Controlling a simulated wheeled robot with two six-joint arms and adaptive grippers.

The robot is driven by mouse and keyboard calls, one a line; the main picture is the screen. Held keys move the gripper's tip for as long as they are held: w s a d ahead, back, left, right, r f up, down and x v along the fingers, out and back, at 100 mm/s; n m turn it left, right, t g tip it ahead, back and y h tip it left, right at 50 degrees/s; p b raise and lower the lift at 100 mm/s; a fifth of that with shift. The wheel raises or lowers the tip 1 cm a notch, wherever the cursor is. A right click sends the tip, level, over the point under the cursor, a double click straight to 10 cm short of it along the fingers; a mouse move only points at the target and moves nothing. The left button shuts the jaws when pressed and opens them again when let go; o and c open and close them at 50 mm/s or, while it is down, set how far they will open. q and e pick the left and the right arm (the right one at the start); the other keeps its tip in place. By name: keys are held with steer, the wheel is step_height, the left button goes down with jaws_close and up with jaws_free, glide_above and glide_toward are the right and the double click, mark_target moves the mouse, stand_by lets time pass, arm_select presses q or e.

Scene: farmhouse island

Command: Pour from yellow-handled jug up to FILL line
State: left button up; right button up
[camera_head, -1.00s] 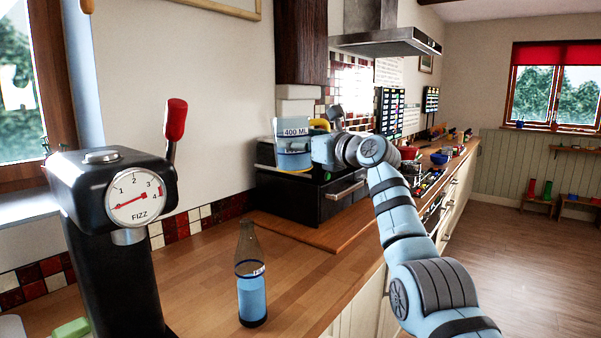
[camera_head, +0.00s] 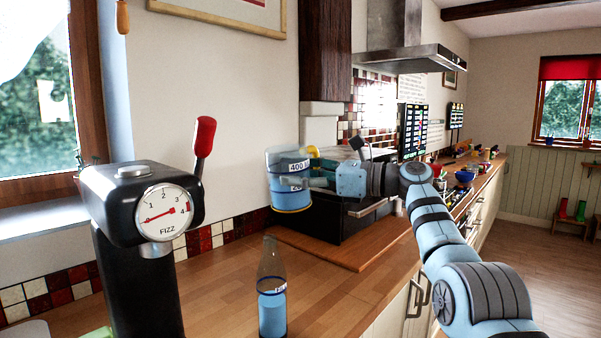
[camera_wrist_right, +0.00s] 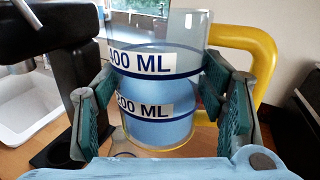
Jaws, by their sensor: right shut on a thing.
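The clear jug (camera_head: 287,200) has a yellow handle, blue liquid inside and a 400 ML label. My right gripper (camera_head: 312,178) is shut around its body and holds it roughly upright, in front of the black box's left side. In the right wrist view, the jug (camera_wrist_right: 158,128) sits between both finger pads of my gripper (camera_wrist_right: 162,105), with its yellow handle on the right. A clear bottle (camera_head: 272,312) stands upright on the counter, partly filled with blue liquid and ringed by a dark band near the liquid's top. No FILL lettering is readable. My left gripper is out of view.
A black fizz machine (camera_head: 128,225) with a dial and red lever stands left of the bottle. A black box (camera_head: 340,215) stands on a wooden board (camera_head: 335,252) behind the bottle. The wooden counter (camera_head: 215,300) around the bottle is mostly clear.

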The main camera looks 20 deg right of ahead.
mark_target(305, 208)
steer(key=shift+n, duration=0.7)
steer(key=shift+w+d+f, duration=0.1)
steer(key=shift+d+f, duration=0.05)
steer(key=shift+f, duration=1.65)
steer(key=shift+d+f, duration=0.1)
steer(key=shift+f, duration=1.65)
steer(key=n+h, duration=0.1)
steer(key=n, duration=0.1)
steer(key=n+h, duration=0.2)
steer(key=n+h+p, duration=0.1)
steer(key=n, duration=0.2)
steer(key=shift+w+d+f+h, duration=0.15)
steer(key=shift+d+f+h, duration=0.15)
steer(key=shift+f, duration=0.05)
steer(key=shift+a+r, duration=0.1)
steer(key=shift+p, duration=0.65)
